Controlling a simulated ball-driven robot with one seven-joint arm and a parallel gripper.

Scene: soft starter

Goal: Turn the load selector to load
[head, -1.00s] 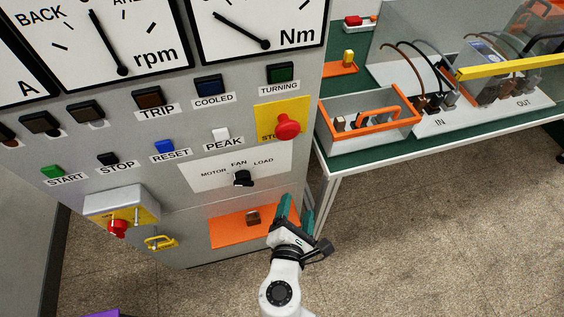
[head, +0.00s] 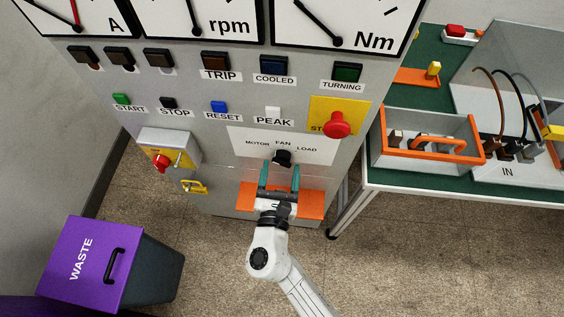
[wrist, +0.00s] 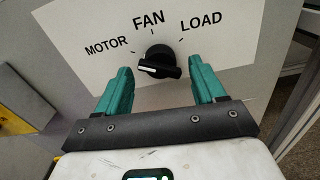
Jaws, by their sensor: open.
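The load selector (head: 283,157) is a black knob on a white plate of the cabinet front, labelled MOTOR, FAN and LOAD. In the wrist view the knob (wrist: 160,62) has a bar handle lying nearly level, with a white mark at its left end, on the MOTOR side. The LOAD label (wrist: 201,22) is at its upper right. My gripper (head: 280,171) is open just below the knob. In the wrist view its teal fingers (wrist: 160,78) stand left and right of the knob, with gaps on both sides; nothing is between them but the knob's lower part.
A red stop button (head: 337,124) on a yellow plate sticks out above right. A purple waste bin (head: 75,262) stands on the floor. A green bench (head: 410,177) is at right.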

